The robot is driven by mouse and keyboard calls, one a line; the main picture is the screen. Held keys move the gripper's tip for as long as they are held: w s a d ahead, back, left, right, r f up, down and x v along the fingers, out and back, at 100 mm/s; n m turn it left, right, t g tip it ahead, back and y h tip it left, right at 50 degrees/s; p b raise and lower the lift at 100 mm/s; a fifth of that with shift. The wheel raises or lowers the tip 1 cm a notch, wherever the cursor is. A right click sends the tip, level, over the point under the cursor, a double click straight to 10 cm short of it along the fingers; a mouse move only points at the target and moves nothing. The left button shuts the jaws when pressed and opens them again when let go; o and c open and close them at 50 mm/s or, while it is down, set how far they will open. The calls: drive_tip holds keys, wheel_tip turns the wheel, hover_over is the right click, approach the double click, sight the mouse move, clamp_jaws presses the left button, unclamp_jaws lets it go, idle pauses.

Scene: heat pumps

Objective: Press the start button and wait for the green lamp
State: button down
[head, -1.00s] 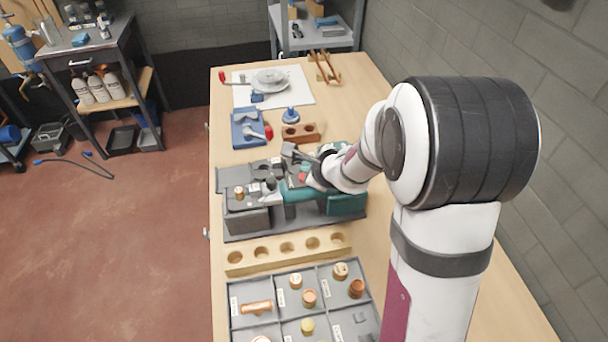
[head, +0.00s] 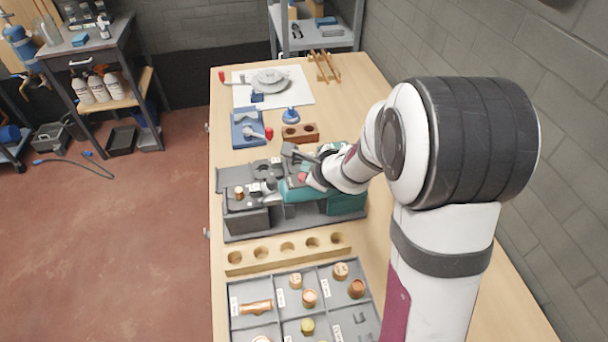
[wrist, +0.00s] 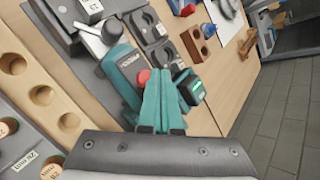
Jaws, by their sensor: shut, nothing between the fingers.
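The grey and teal bench machine (head: 345,204) stands on the workbench and also shows in the wrist view (wrist: 120,72). A red button-like knob (wrist: 143,76) sits on it, just left of my gripper's tips; red also shows in the head view (head: 303,177). My gripper (wrist: 162,74) is shut and empty, with its teal fingers pointing at the machine beside a black and teal box (wrist: 190,88). The fingers cover what lies beneath them, and I cannot tell whether they touch it. I cannot pick out a start button or a lit green lamp.
A wooden block with several holes (head: 238,262) and a divided parts tray (head: 233,318) lie in front of the machine. Behind it are a blue tray (head: 238,138), a brown two-hole block (head: 312,138) and a white sheet (head: 300,97). A wall stands right.

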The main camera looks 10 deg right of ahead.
drive_tip(key=shift+f, duration=0.45)
drive_tip(key=shift+f, duration=0.4)
idle(0.7)
drive_tip(key=shift+r, duration=0.85)
wheel_tip(320, 180, up, 5)
idle(0.4)
